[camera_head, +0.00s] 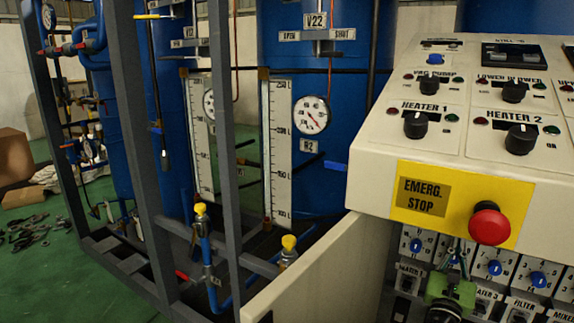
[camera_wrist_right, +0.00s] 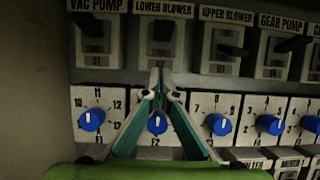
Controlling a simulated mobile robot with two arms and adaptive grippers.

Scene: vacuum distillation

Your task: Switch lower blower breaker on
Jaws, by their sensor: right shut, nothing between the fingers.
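The lower blower breaker (camera_wrist_right: 162,32) is in the upper row of the right wrist view, under its "LOWER BLOWER" label. Its dark lever shows, but I cannot tell its on or off position. My right gripper (camera_wrist_right: 157,72) is shut and empty, with its fingertips just below this breaker; contact cannot be made out. In the head view the right gripper's green body (camera_head: 452,291) is under the console's front, and the breaker is hidden there. My left gripper is not in view.
The vac pump breaker (camera_wrist_right: 92,38) and upper blower breaker (camera_wrist_right: 222,48) flank it closely. Blue knobs (camera_wrist_right: 91,121) line the row below. The console (camera_head: 400,165) with a red emergency stop button (camera_head: 490,223) overhangs the breakers. An open cream door panel (camera_head: 315,275) stands left.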

